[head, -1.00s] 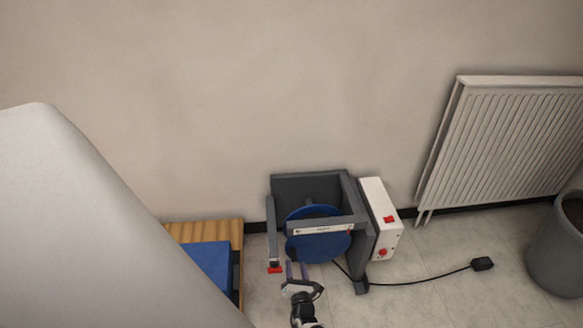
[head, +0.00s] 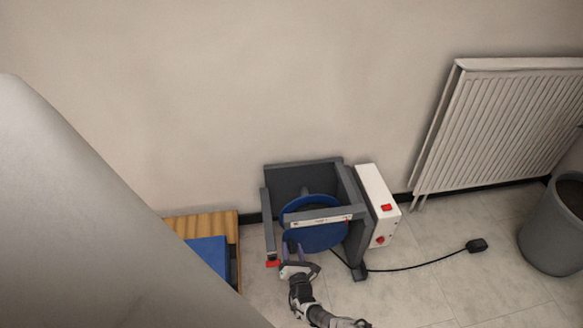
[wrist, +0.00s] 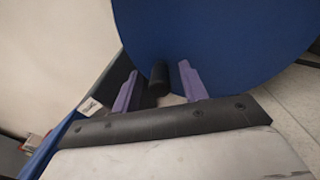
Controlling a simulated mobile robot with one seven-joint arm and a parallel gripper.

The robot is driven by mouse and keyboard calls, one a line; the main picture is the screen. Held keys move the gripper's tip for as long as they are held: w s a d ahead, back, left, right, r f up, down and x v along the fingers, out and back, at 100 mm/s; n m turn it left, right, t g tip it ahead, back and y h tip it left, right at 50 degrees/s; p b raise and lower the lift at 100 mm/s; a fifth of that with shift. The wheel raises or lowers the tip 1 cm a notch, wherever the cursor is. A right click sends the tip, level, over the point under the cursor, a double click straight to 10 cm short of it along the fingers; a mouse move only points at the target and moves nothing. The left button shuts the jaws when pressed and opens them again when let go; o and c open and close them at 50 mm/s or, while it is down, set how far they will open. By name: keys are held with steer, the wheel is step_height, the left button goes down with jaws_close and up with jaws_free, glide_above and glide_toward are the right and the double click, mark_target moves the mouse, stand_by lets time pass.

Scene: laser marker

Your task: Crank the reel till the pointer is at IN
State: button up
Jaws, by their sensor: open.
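The reel is a blue disc (head: 315,236) held in a dark grey frame (head: 300,176) on the floor against the wall. It also fills the top of the wrist view (wrist: 215,40). A black crank handle (wrist: 159,78) stands out from the disc in the wrist view. My gripper (head: 292,254) is at the front lower left of the disc. Its purple fingers are open, one on each side of the handle, in the wrist view (wrist: 158,74). A white label strip (head: 318,221) runs along the frame's front bar. Its lettering and the pointer are too small to read.
A white box (head: 378,205) with a red switch and red knob is at the frame's right. A black cable runs to a pedal-like block (head: 476,245). A wooden pallet (head: 205,225) with a blue item stands left. A radiator (head: 495,125) and grey bin (head: 550,235) are right.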

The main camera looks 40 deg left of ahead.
jaws_close()
steer(key=shift+f, duration=0.1)
